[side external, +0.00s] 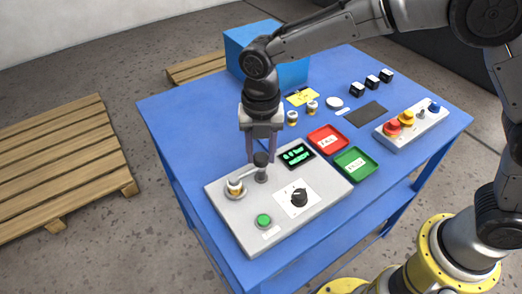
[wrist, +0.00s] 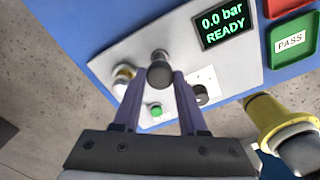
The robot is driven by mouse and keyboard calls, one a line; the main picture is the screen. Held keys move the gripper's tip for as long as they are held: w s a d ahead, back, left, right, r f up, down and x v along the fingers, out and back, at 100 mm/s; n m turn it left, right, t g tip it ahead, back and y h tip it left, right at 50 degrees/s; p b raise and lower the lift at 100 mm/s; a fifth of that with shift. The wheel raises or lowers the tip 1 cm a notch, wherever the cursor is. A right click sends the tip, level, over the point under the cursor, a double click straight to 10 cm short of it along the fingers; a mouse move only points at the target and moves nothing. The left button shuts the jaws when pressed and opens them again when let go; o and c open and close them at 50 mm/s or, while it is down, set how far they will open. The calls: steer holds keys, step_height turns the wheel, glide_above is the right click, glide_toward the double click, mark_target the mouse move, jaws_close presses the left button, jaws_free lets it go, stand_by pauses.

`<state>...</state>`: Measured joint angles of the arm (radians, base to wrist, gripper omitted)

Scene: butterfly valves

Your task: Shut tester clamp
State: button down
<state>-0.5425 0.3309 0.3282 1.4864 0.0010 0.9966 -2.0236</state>
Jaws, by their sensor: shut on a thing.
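The tester (side external: 225,215) is a light grey panel on the blue table, with a screen reading 0.0 bar READY in the wrist view (wrist: 222,22). Its clamp has a grey post (side external: 261,175) topped by a black knob (wrist: 159,73), and a short arm reaching toward a brass-and-white valve (side external: 235,187) in the round seat. In the wrist view the valve (wrist: 122,82) is left of the knob. My gripper (side external: 261,157) points down with its fingers either side of the knob, shut on it. Whether the arm presses on the valve I cannot tell.
The panel also bears a dial (side external: 299,197) and a green button (side external: 264,220). Behind it are a red tray (side external: 327,138), a green PASS tray (side external: 356,163) and two loose valves (side external: 302,112). A button box (side external: 412,125) stands right; a blue bin (side external: 290,72) stands behind.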

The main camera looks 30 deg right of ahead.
mark_target(261, 156)
steer(key=shift+r, duration=0.15)
steer(key=shift+c, duration=2.2)
jaws_free()
step_height(261, 156, up, 14)
